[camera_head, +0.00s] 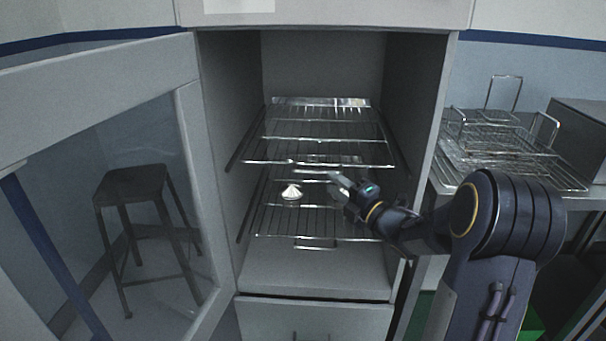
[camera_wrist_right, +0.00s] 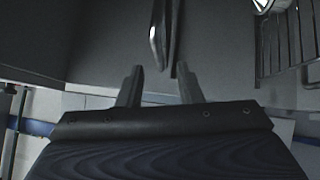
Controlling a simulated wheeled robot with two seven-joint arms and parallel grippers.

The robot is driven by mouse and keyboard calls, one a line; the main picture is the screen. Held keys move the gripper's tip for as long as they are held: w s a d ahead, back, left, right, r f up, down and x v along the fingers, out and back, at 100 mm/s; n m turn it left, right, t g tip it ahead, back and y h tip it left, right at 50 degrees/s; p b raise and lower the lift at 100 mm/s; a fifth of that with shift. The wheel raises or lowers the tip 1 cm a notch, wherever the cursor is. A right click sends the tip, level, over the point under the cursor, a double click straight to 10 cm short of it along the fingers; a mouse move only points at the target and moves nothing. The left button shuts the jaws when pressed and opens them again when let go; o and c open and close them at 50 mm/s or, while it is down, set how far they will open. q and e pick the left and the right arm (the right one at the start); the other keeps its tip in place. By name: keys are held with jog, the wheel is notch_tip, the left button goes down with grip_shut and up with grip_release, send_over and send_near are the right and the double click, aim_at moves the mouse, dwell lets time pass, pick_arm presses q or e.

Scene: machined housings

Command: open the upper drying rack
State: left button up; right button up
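The upper drying rack (camera_head: 318,142) is a wire shelf inside a grey cabinet, above a similar lower rack (camera_head: 300,222). A thin metal bar (camera_head: 312,170) shows just below the upper rack's front edge. My right gripper (camera_head: 333,177) reaches in from the right, with its fingertips near that bar. In the right wrist view my right gripper (camera_wrist_right: 160,78) has its two fingers apart with nothing between them. A shiny metal bar (camera_wrist_right: 157,35) lies ahead of the gap, apart from the fingers. My left gripper is not in view.
A small white fluted object (camera_head: 290,192) sits on the lower rack. The glazed cabinet door (camera_head: 190,130) stands open at left, with a dark stool (camera_head: 133,185) behind its glass. A drawer front (camera_head: 315,318) is below. Wire baskets (camera_head: 500,150) stand on the right-hand counter.

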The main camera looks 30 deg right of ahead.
aim_at(321, 174)
jog(key=x, duration=0.6)
jog(key=shift+w+r, duration=0.1)
jog(key=shift+w, duration=0.15)
grip_shut()
